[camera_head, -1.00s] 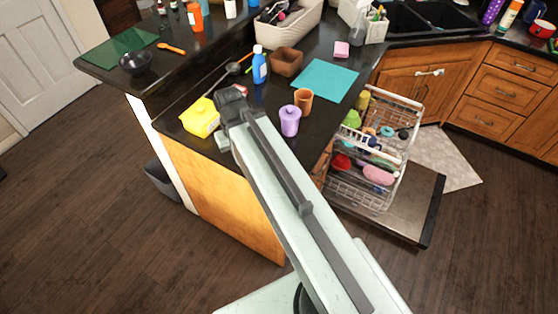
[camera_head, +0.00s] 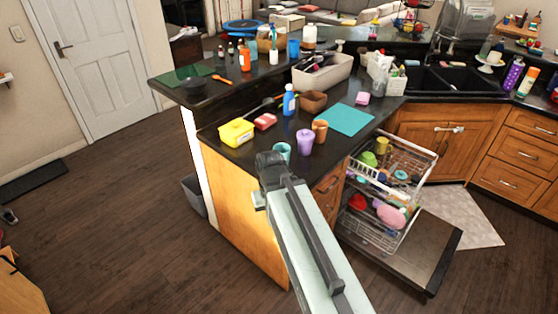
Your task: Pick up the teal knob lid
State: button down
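I cannot make out a teal knob lid for certain. A small teal piece (camera_head: 401,175) lies among the dishes in the open dishwasher's upper rack, too small to tell its shape. A teal cup-like thing (camera_head: 283,149) stands on the dark counter just behind my arm's end, partly hidden by it. My gripper (camera_head: 259,201) is at the far end of my pale arm, beside the counter's front edge. Its fingers are mostly hidden, so I cannot tell whether it is open or shut. No held thing shows.
The open dishwasher (camera_head: 412,255) juts into the floor at right. On the counter are a yellow container (camera_head: 236,132), a purple canister (camera_head: 305,141), an orange cup (camera_head: 320,130), a blue bottle (camera_head: 289,103) and a teal mat (camera_head: 345,120).

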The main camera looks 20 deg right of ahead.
aim_at(400, 176)
jog(key=u, duration=0.65)
jog(key=k, duration=1.45)
jog(key=z, duration=0.65)
jog(key=i, duration=1.65)
jog(key=u, duration=1.95)
